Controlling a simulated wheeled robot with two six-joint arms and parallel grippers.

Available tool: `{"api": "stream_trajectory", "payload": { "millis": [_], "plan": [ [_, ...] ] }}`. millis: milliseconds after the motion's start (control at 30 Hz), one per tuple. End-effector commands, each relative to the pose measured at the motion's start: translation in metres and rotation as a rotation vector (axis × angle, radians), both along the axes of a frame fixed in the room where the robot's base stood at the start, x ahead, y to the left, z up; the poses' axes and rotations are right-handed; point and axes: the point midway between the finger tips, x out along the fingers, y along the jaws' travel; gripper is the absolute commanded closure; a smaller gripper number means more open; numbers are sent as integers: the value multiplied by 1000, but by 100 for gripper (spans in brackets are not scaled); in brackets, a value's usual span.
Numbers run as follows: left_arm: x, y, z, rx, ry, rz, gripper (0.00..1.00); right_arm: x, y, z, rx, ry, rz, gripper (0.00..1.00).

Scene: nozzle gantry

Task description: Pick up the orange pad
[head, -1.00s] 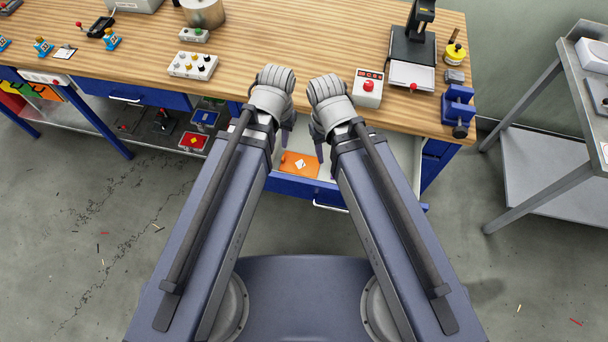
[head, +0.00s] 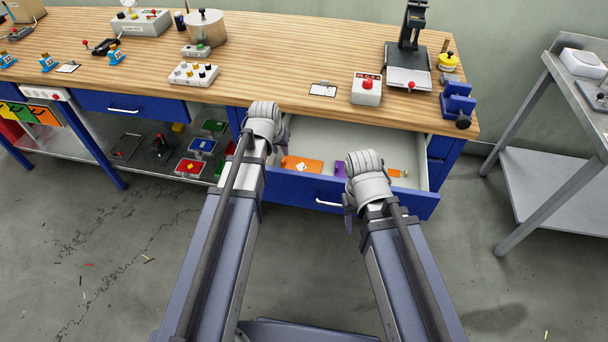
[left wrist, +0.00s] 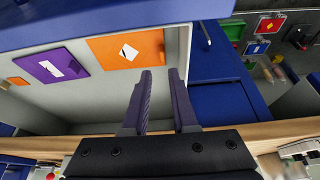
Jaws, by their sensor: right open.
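The orange pad (head: 302,164) lies flat in the left part of the open drawer (head: 318,132), with a white label on it. In the left wrist view the pad (left wrist: 112,47) is beyond my left fingertips and slightly left, beside a purple pad (left wrist: 58,65). My left gripper (head: 272,143) is over the drawer's left end, just left of the pad. In the left wrist view its fingers (left wrist: 161,75) are apart with nothing between them. My right gripper (head: 348,213) is open at the drawer's front panel; its arm partly hides the purple pad (head: 340,170).
A small orange piece (head: 396,173) lies at the drawer's right side. The wooden worktop (head: 260,85) overhangs the back of the drawer and carries a red-button box (head: 366,92) and a switch box (head: 194,74). A grey cart (head: 540,170) stands at the right.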

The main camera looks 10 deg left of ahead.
Motion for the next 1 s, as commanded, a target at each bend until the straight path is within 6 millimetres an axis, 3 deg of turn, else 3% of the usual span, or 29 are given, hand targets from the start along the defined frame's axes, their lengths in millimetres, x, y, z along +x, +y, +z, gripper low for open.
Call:
{"api": "stream_trajectory", "payload": {
  "millis": [167,467,733,1000],
  "plan": [
    [1,1,-2,0,-1,1,74,0,0,-2,0,0,0,50],
    [10,0,-25,0,0,0,74,0,0,-25,0,0,0,50],
    [11,1,-29,0,0,0,74,0,0,-29,0,0,0,50],
    [21,3,-58,0,0,0,74,0,0,-58,0,0,1,50]
  ]
}}
